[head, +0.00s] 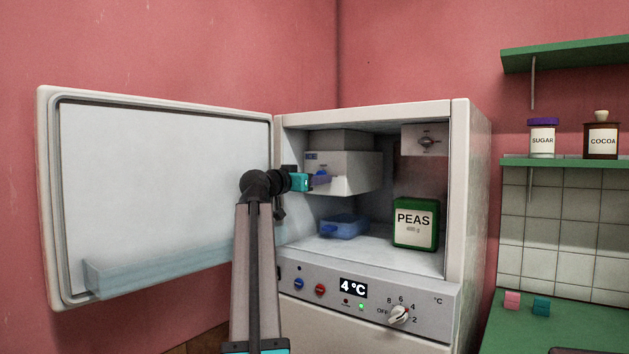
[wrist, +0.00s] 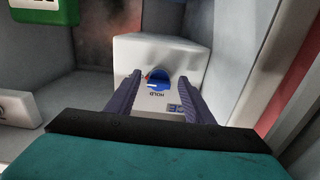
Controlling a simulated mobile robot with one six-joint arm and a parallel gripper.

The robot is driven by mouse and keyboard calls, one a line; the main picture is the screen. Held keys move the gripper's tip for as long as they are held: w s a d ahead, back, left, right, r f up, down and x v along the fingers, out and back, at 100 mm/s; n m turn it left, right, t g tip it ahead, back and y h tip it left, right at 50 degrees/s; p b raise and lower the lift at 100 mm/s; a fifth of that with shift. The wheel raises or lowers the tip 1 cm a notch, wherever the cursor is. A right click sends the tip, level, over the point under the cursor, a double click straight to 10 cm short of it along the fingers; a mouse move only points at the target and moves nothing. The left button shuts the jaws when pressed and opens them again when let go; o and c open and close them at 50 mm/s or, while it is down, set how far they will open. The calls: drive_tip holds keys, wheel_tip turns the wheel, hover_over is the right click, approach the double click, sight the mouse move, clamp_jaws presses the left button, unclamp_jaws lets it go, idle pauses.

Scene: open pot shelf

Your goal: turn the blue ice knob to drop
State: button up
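The blue ice knob (wrist: 158,86) sits on the front face of the white ice box (wrist: 205,50), with the word HOLD printed beside it. The white ice box also shows in the head view (head: 357,172), inside the open fridge, where the knob is mostly hidden by my gripper (head: 321,180). In the wrist view my gripper (wrist: 158,88) is open, with one purple finger on each side of the knob. A gap shows between the knob and each finger. A red mark and a white mark show at the knob's left side.
A blue tray (head: 345,226) lies below the ice box. A green PEAS box (head: 415,224) stands to the right on the fridge floor. The fridge door (head: 165,190) hangs open at left. A small dial (head: 427,142) is at the upper right inside.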

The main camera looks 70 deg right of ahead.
idle(0.3)
drive_tip(key=p+v, duration=0.1)
drive_tip(key=v, duration=1.2)
drive_tip(key=shift+a, duration=0.35)
drive_tip(key=shift+w, duration=0.1)
